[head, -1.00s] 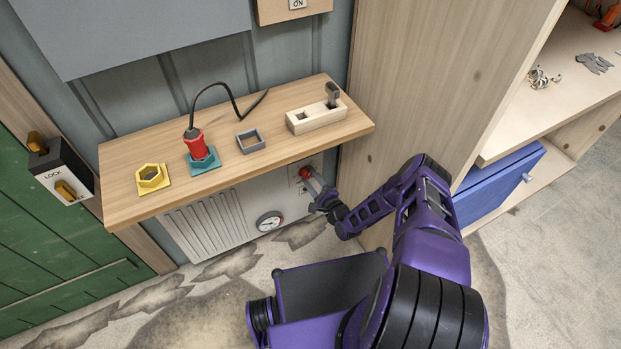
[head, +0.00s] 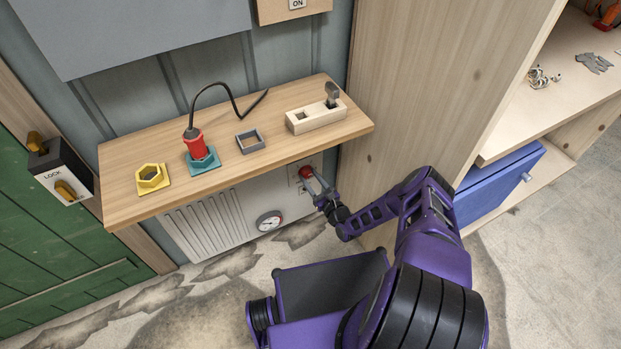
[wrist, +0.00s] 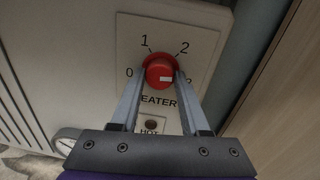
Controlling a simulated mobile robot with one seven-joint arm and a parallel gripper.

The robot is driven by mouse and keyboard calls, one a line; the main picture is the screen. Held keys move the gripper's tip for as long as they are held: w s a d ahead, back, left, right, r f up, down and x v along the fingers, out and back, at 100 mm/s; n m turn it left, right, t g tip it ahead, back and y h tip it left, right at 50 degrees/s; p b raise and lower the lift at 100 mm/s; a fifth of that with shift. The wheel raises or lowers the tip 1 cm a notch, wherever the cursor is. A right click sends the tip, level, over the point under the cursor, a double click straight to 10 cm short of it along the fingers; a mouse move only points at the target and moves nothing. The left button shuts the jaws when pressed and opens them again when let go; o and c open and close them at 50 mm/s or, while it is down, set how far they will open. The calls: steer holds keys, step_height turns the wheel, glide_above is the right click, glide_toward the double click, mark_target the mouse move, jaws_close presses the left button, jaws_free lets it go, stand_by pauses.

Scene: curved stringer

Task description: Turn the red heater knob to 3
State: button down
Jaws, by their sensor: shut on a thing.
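The red heater knob (wrist: 160,68) sits on a pale plate (wrist: 195,42) marked 0, 1, 2, with a partly covered number at the right that looks like 3. Its white mark points right, towards that covered number; the exact alignment cannot be told. My gripper (wrist: 160,76) is shut on the knob, one finger on each side. In the head view the red knob (head: 306,172) shows under the shelf at the heater's right end, with my gripper (head: 314,180) at it. A dark round lamp (wrist: 151,124) labelled HOT lies below the knob.
The wooden shelf (head: 230,170) overhangs the heater (head: 205,225) and my gripper. A tall wooden cabinet side (head: 385,90) stands close at the right. A round gauge (head: 270,222) is left of the knob.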

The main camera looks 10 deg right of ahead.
steer(key=shift+w+m, duration=0.1)
steer(key=shift+m, duration=0.5)
steer(key=shift+c, duration=1.9)
jaws_free()
steer(key=shift+r, duration=0.1)
step_height(320, 180, up, 10)
steer(key=shift+f+p, duration=0.1)
steer(key=shift+p, duration=0.85)
